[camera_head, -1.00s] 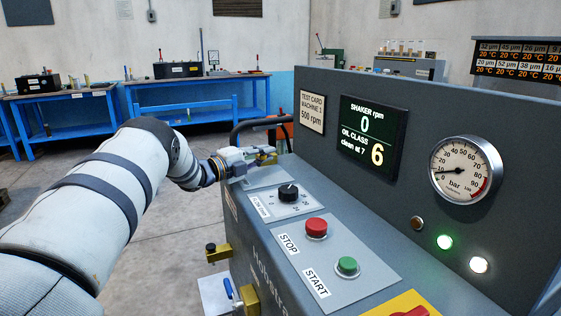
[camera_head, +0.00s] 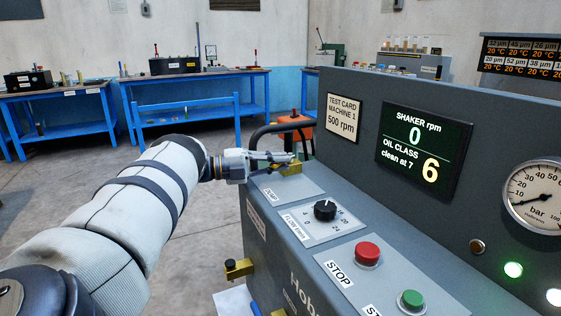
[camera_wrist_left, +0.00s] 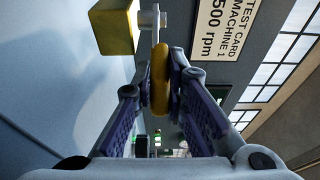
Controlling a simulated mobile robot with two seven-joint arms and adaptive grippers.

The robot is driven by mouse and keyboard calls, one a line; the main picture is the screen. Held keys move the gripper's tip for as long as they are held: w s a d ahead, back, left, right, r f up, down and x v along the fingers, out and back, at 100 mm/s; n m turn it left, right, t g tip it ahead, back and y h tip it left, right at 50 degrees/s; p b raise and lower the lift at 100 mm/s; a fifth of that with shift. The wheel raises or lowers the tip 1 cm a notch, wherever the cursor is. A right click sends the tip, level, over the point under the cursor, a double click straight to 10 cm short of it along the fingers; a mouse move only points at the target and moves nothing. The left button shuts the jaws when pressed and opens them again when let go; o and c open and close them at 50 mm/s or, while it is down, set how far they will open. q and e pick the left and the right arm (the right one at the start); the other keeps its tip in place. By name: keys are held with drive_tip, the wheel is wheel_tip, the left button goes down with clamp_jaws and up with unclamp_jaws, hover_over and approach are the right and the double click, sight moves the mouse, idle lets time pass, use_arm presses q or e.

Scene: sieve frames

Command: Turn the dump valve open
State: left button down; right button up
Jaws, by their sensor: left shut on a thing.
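The dump valve (camera_head: 293,169) is a yellow fitting at the far left end of the grey machine panel, beside a label reading DUMP (camera_head: 268,194). My left gripper (camera_head: 283,160) is at it and partly hides it in the head view. In the left wrist view, a yellow block (camera_wrist_left: 115,28) sits at the top left, with a metal stem beside it. A slim yellow handle (camera_wrist_left: 160,85) lies between the two fingers of my left gripper, which is shut on it. How far the valve is turned is hard to tell. My right gripper is not in view.
The panel carries a black flow knob (camera_head: 325,209), a red STOP button (camera_head: 367,254) and a green button (camera_head: 411,299). The display (camera_head: 424,151) shows shaker 0 rpm and oil class 6. A dark rail (camera_head: 262,131) curves behind the gripper. Blue benches (camera_head: 200,78) stand far behind.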

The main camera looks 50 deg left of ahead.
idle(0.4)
use_arm(q)
drive_tip(key=c, duration=1.6)
unclamp_jaws()
drive_tip(key=shift+a, duration=0.1)
drive_tip(key=v, duration=1.2)
